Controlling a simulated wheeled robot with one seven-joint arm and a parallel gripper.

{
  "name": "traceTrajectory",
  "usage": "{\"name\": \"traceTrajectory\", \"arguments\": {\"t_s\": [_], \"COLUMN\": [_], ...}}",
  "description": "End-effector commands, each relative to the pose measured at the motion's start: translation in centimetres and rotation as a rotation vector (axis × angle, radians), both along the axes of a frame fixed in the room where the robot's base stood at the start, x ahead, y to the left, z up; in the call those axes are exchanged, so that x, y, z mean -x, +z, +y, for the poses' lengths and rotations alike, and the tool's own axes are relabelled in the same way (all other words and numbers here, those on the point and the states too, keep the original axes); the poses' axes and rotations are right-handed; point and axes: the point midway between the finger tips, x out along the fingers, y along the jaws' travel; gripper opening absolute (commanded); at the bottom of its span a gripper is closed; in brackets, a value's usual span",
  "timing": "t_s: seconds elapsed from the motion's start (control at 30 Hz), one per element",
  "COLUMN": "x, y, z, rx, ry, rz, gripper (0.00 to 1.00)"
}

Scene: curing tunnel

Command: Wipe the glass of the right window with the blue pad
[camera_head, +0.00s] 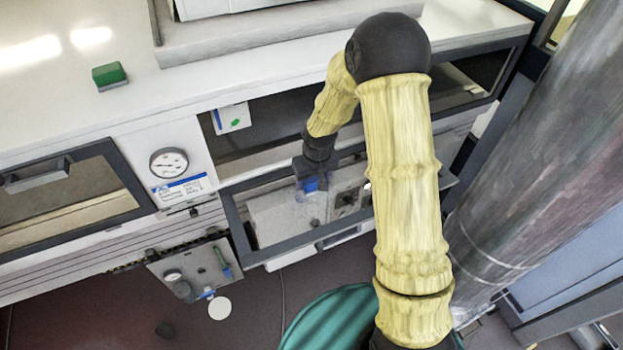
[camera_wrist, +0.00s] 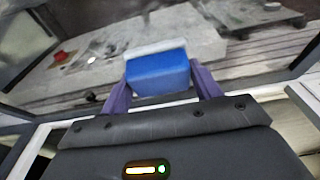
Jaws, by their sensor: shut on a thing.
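My gripper (camera_head: 314,175) is shut on the blue pad (camera_head: 311,185). In the wrist view the blue pad (camera_wrist: 158,76), with a pale far edge, sits between the two purple fingers of my gripper (camera_wrist: 161,88). The right window (camera_head: 240,222) has a dark frame and is swung out below its dark opening (camera_head: 265,128). The pad is over its glass (camera_head: 275,215); I cannot tell whether it touches. My arm hides part of the window's right side. The left window (camera_head: 75,200) is shut.
A green block (camera_head: 109,75) lies on the white top at left. A pressure gauge (camera_head: 169,163) is between the windows. A grey panel (camera_head: 195,268) with a small gauge hangs below. A large metal pipe (camera_head: 545,165) stands at right.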

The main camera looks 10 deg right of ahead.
Motion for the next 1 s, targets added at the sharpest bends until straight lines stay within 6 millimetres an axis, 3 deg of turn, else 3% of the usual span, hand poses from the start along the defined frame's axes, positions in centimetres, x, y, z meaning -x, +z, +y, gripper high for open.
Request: {"name": "traceTrajectory", "arguments": {"t_s": [0.23, 0.67, 1.0], "x": [0.1, 1.2, 1.4], "y": [-0.1, -0.5, -0.5], "z": [0.4, 3.2, 3.3], "rx": [0.000, 0.001, 0.002], "ry": [0.001, 0.002, 0.001], "rz": [0.000, 0.003, 0.008], "gripper": [0.45, 0.45, 0.45]}}
